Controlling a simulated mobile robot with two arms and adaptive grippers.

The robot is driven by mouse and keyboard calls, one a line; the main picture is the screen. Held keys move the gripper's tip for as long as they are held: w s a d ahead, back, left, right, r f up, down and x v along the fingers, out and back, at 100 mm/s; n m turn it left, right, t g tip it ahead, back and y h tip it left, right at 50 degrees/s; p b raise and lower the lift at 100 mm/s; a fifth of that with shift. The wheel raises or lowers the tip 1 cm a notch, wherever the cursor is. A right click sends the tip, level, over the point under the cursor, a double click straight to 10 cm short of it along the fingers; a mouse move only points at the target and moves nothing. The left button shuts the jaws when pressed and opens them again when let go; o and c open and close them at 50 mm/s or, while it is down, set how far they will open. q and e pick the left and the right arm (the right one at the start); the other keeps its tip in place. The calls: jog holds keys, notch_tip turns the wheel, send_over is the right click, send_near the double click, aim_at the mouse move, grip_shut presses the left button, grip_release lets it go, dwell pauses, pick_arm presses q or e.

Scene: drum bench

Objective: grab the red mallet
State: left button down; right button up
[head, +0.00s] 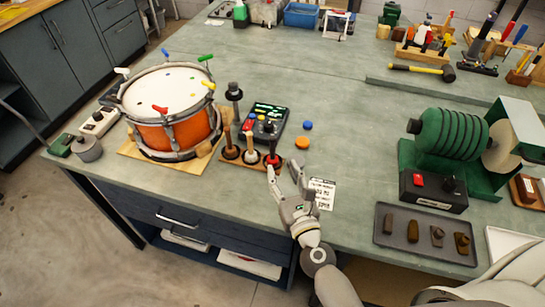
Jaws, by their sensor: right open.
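The red mallet (273,158) stands upright at the right end of a small wooden rack (228,164) near the bench's front edge. Its lower part shows red, with a dark shaft above. Two other mallets stand to its left in the same rack, with brown (230,153) and pale brown (251,156) lower parts. My right gripper (283,172) is open with its fingers pointing towards the rack, just right of and in front of the red mallet. One fingertip overlaps the mallet's base in the picture; I cannot tell if they touch. My left gripper is out of view.
A drum (171,110) on a wooden board stands left of the rack. A white card (322,193) lies right of my gripper. The bench middle is clear.

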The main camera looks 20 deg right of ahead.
aim_at(273, 147)
jog(key=w+p, duration=0.1)
jog(key=w, duration=0.4)
jog(key=shift+w+d, duration=0.1)
jog(key=shift+w, duration=0.05)
jog(key=shift+w+r+p, duration=0.25)
jog(key=shift+w+p, duration=0.1)
jog(key=shift+w, duration=0.15)
jog(key=w, duration=0.3)
jog(key=shift+w+d+r+p, duration=0.1)
jog(key=shift+w+p, duration=0.15)
jog(key=shift+p, duration=0.15)
jog(key=shift+w, duration=0.45)
jog(key=shift+s, duration=0.1)
jog(key=shift+c, duration=0.8)
grip_shut()
